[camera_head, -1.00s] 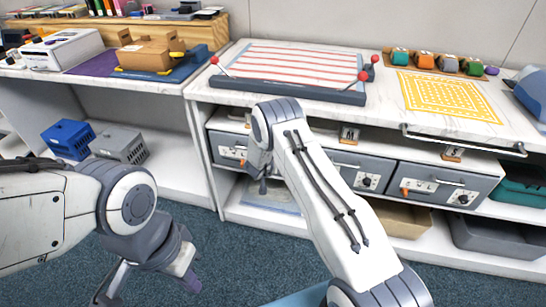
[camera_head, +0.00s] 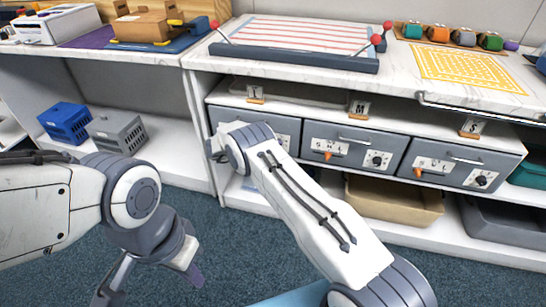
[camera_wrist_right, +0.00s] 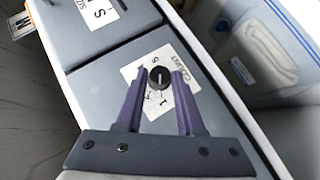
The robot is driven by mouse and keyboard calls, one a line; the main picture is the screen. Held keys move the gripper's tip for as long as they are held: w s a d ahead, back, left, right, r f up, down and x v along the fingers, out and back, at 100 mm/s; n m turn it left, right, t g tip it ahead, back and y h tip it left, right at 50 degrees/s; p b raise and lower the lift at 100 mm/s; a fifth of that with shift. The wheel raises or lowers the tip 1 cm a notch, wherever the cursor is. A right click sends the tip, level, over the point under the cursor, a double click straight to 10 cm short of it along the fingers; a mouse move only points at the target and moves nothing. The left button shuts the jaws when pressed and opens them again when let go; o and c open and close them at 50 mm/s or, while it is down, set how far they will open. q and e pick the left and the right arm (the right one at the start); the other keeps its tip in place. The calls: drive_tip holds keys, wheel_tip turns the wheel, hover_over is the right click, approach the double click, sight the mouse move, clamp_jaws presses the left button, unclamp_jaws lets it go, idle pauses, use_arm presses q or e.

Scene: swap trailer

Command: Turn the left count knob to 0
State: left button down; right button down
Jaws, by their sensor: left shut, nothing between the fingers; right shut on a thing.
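The left drawer (camera_head: 285,128) is the leftmost of three grey drawers and is largely covered by my right arm in the head view. In the right wrist view, its white label reads COUNT, with digits around the dark round count knob (camera_wrist_right: 157,79). My right gripper (camera_wrist_right: 161,73) has one purple finger on each side of this knob and is shut on it. The number the knob points to is too small to tell. My left gripper (camera_head: 193,274) is shut and empty, low at the left over the carpet, far from the drawers.
The middle drawer (camera_head: 352,145) and right drawer (camera_head: 462,165) have handles, orange levers and dark knobs. Above them is a marble-look top (camera_head: 400,75) with a striped tray (camera_head: 300,42). Blue (camera_head: 65,122) and grey (camera_head: 117,133) baskets stand on the left shelf. Tan (camera_head: 395,200) and grey bins sit below.

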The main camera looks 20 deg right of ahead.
drive_tip(key=n+h+b, duration=0.2)
drive_tip(key=b, duration=0.3)
drive_tip(key=f+n+h+b, duration=0.1)
drive_tip(key=n+h+b, duration=0.2)
drive_tip(key=b, duration=0.2)
drive_tip(key=n+t+h+b, duration=0.1)
drive_tip(key=n+h+b, duration=0.1)
drive_tip(key=b, duration=0.3)
drive_tip(key=shift+w+f+n+h, duration=0.2)
drive_tip(key=shift+f+n+h, duration=0.1)
drive_tip(key=shift+h, duration=0.2)
drive_tip(key=shift+r+b, duration=0.1)
drive_tip(key=shift+b, duration=0.25)
drive_tip(key=c, duration=0.5)
unclamp_jaws()
